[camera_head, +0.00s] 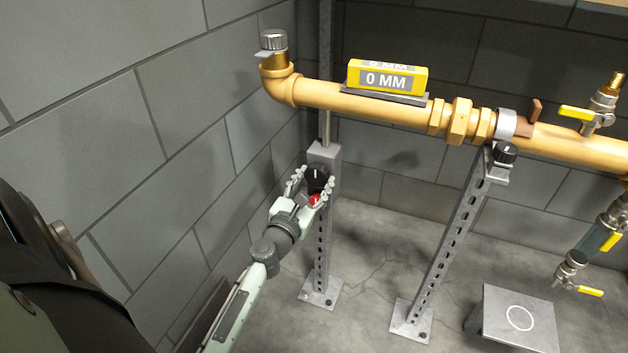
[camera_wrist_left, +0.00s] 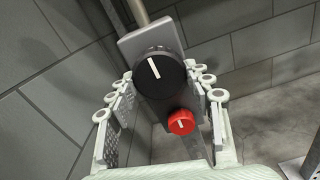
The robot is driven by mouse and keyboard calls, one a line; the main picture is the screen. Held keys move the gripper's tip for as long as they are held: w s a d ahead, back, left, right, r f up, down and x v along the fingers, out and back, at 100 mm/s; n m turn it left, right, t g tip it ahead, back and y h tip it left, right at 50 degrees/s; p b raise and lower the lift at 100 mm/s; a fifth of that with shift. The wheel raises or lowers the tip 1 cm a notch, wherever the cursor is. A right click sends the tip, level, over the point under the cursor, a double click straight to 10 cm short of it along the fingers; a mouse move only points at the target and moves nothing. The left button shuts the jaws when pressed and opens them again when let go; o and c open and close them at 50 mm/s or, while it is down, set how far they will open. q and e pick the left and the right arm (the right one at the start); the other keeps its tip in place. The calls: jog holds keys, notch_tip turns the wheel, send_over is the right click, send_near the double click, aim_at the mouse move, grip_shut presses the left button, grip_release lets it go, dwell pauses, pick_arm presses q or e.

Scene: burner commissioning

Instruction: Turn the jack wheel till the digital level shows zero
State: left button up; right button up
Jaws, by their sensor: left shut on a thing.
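The digital level (camera_head: 386,78) is a yellow box on top of the brass pipe, and its display reads 0 MM. The jack wheel (camera_head: 317,179) is a black knob with a white mark on the grey jack post (camera_head: 323,240) under the pipe's left end. My left gripper (camera_head: 312,187) is at the wheel and shut on it, with a finger on each side. In the left wrist view the black wheel (camera_wrist_left: 158,74) sits between the fingers, its white mark nearly upright. A smaller red knob (camera_wrist_left: 181,122) is just below it. My right gripper is not in view.
A second slotted post (camera_head: 445,245) with a black knob (camera_head: 504,152) and a clamp stands to the right. Valves with yellow handles (camera_head: 577,113) are at the far right. A low grey stand (camera_head: 517,318) with a white ring is on the floor. Block walls close in behind and left.

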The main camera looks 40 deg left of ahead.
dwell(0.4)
pick_arm(q)
jog(key=o, duration=1.1)
